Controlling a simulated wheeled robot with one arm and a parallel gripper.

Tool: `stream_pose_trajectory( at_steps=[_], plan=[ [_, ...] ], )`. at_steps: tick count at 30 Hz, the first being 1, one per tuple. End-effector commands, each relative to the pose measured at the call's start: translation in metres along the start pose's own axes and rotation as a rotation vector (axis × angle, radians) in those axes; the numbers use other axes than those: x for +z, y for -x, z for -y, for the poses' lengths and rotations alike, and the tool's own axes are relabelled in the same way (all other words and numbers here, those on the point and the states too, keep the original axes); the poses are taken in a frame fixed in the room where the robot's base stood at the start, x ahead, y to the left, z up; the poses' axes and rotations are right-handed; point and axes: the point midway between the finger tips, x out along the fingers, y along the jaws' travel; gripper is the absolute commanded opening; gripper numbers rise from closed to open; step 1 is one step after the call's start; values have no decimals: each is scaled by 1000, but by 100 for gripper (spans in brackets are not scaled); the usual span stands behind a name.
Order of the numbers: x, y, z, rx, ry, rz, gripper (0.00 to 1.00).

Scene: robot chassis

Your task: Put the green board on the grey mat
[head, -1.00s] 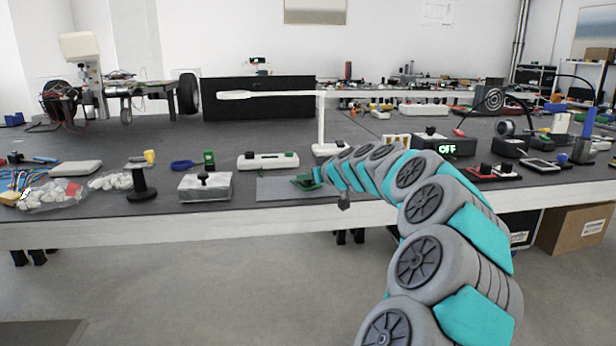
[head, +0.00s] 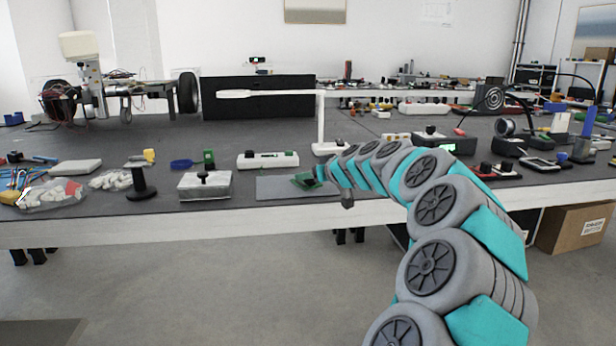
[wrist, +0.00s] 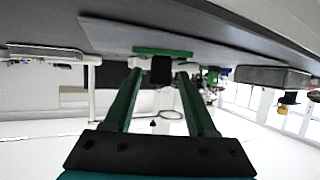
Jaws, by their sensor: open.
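The green board (head: 304,182) lies on the right part of the light grey mat (head: 275,190), near the front edge of the bench. In the wrist view, which looks upside down, the green board (wrist: 162,52) rests at the mat (wrist: 200,45) with a black block (wrist: 161,70) standing out from it. My gripper (wrist: 160,75) is open, its two green fingers to either side of the black block with gaps showing. In the head view my gripper (head: 319,173) is small and partly merges with the board's right side.
A grey box with a black knob (head: 204,186) stands left of the mat. A white strip with buttons (head: 268,160) lies behind it, and a white lamp post (head: 321,125) rises behind my gripper. The bench's front edge (head: 240,222) is close to the mat.

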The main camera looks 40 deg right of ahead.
Motion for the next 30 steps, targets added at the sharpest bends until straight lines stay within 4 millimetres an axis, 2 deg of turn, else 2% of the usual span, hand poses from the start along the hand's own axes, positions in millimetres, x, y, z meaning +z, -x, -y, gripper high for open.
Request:
stream_pose_trajectory(
  at_steps=[9,15,21,28,30],
  plan=[
    [0,62,-1,5,0,-5,57],
    [0,91,-1,2,0,-2,57],
    [0,103,0,1,-1,-1,57],
    [0,104,0,0,-1,0,57],
    [1,102,8,-11,1,7,57]
  ],
)
